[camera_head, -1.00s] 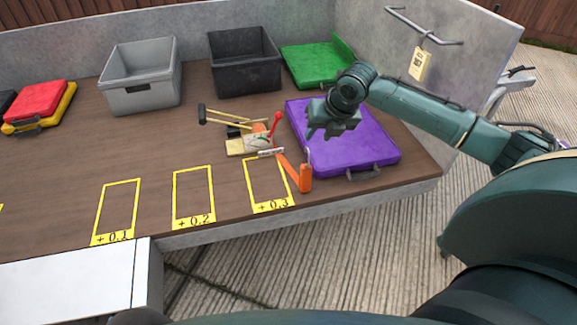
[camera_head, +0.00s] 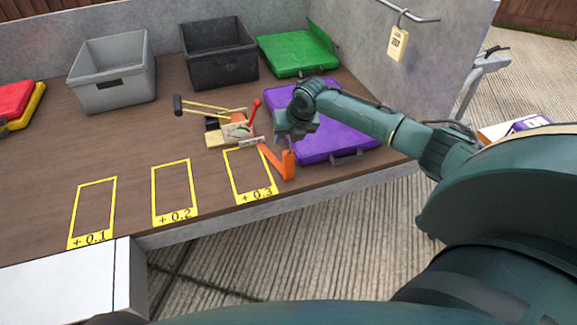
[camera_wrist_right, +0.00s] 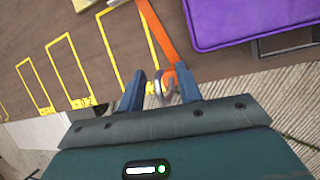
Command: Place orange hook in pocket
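The orange hook (camera_head: 289,165) stands by the table's front edge, at the right side of the +0.3 outline. In the right wrist view its orange strip (camera_wrist_right: 157,30) runs up from between my fingers, and a metal ring (camera_wrist_right: 161,88) shows between them. My right gripper (camera_head: 292,141) is above the hook; its fingers (camera_wrist_right: 160,86) are open on either side of the ring, with gaps visible. No pocket can be made out clearly. My left gripper is not in view.
A purple case (camera_head: 330,140) lies right beside the hook. A wooden device with a red lever (camera_head: 253,108) stands just behind. Grey (camera_head: 112,90) and black (camera_head: 220,72) bins and a green case (camera_head: 295,55) are farther back.

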